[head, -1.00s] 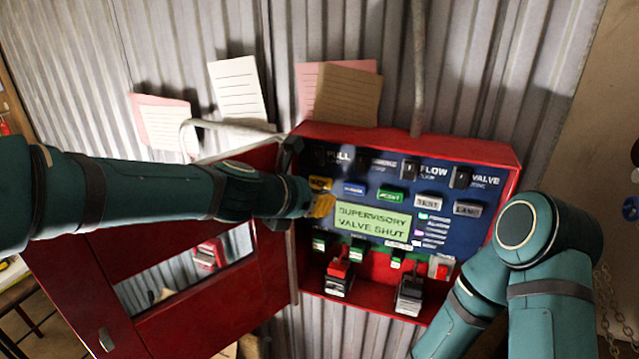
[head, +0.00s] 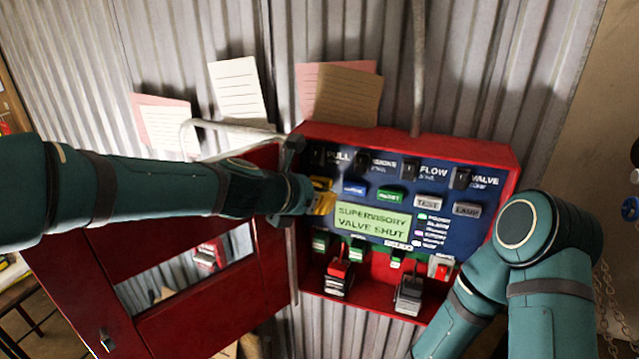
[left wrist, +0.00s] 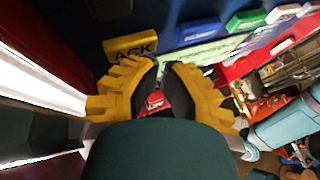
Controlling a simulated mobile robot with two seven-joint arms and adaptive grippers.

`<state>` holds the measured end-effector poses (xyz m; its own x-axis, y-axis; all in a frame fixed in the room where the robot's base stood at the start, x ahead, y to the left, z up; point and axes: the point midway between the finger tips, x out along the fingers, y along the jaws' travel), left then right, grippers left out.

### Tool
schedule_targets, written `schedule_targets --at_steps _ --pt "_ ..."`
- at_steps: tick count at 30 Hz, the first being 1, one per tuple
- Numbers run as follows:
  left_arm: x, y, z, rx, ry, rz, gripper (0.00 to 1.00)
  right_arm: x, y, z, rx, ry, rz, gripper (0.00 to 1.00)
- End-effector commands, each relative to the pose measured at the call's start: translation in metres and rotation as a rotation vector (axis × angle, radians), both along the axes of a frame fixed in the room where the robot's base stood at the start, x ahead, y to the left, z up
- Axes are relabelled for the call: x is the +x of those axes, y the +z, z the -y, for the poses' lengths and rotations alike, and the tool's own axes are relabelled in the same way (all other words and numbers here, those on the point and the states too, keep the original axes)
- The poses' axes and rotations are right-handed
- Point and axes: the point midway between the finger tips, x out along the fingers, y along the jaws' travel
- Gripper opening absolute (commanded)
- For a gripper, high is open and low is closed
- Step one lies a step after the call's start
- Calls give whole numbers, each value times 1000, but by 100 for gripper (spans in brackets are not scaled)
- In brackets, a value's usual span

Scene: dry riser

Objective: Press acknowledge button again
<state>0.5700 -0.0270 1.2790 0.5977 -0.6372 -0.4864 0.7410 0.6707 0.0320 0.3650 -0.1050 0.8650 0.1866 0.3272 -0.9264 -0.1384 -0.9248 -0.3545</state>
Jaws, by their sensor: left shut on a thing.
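The yellow acknowledge button (head: 321,184), marked ACK, is at the upper left of the blue panel (head: 460,236). In the left wrist view the ACK button (left wrist: 130,45) lies just beyond and left of my fingertips, with a gap showing. My left gripper (head: 318,204) is in front of the panel's left edge, just below the button. In the left wrist view its yellow-backed fingers (left wrist: 160,75) are drawn together, with a small red thing (left wrist: 155,101) with white lettering showing between them. The green display (head: 372,221) reads SUPERVISORY VALVE SHUT. My right gripper is not in view.
The red cabinet (head: 510,160) has its windowed door (head: 270,270) swung open to the left, under my left arm. Blue (head: 354,188) and green (head: 390,194) buttons sit right of ACK. Levers (head: 338,275) stand below the display. My right arm is at lower right.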

Motion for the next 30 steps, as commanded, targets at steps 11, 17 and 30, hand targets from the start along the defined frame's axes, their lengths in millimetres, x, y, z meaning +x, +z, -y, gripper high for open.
schedule_targets --at_steps 11,17,30 --pt "4 0 2 0 0 0 0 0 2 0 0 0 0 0" --pt "6 0 2 0 0 0 0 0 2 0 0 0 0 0" --pt "10 0 4 -1 0 1 0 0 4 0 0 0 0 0"
